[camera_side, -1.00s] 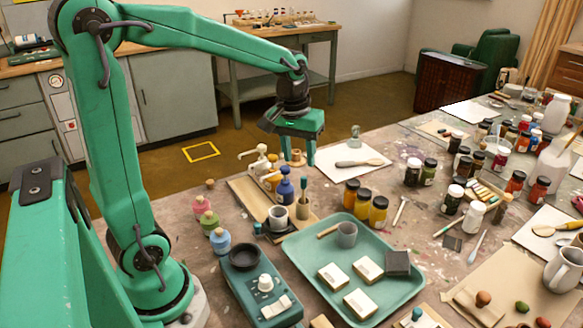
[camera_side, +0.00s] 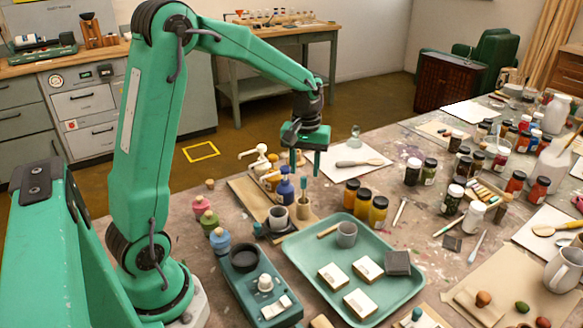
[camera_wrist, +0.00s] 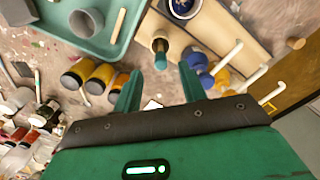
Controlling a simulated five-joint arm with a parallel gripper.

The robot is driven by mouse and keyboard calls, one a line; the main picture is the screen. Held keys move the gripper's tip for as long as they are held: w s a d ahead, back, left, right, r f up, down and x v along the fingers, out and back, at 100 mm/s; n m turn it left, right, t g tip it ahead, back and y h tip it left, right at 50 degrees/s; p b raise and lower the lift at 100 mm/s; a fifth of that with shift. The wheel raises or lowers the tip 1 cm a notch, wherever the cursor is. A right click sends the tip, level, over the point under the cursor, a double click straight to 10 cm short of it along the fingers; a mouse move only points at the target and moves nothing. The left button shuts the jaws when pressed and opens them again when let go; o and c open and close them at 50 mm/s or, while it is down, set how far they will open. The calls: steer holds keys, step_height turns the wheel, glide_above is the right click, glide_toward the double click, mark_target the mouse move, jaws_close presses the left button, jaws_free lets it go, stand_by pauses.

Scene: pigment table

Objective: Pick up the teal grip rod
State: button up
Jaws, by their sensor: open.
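The teal grip rod (camera_side: 304,187) stands upright in a small wooden holder (camera_side: 303,209) on the wooden board, beside a blue bottle. In the wrist view the rod (camera_wrist: 161,59) shows nearly end-on, with its holder (camera_wrist: 159,38) behind it. My gripper (camera_side: 305,170) points down just above the rod's top, and is open and empty. In the wrist view my gripper's two fingers (camera_wrist: 160,70) lie either side of the rod's near end in the picture. I cannot tell whether the fingertips reach below its top.
The blue bottle (camera_side: 285,190) and white-spouted pump bottles (camera_side: 262,165) stand close on the left. Yellow-orange jars (camera_side: 362,203) and a green tray (camera_side: 405,290) lie to the right. A flat white sheet (camera_side: 335,173) lies behind.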

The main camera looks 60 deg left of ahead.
mark_target(304, 177)
steer(key=shift+f, duration=0.4)
steer(key=shift+f, duration=0.1)
steer(key=shift+s+f, duration=0.1)
steer(key=shift+f, duration=2.4)
steer(key=shift+c, duration=0.2)
jaws_close()
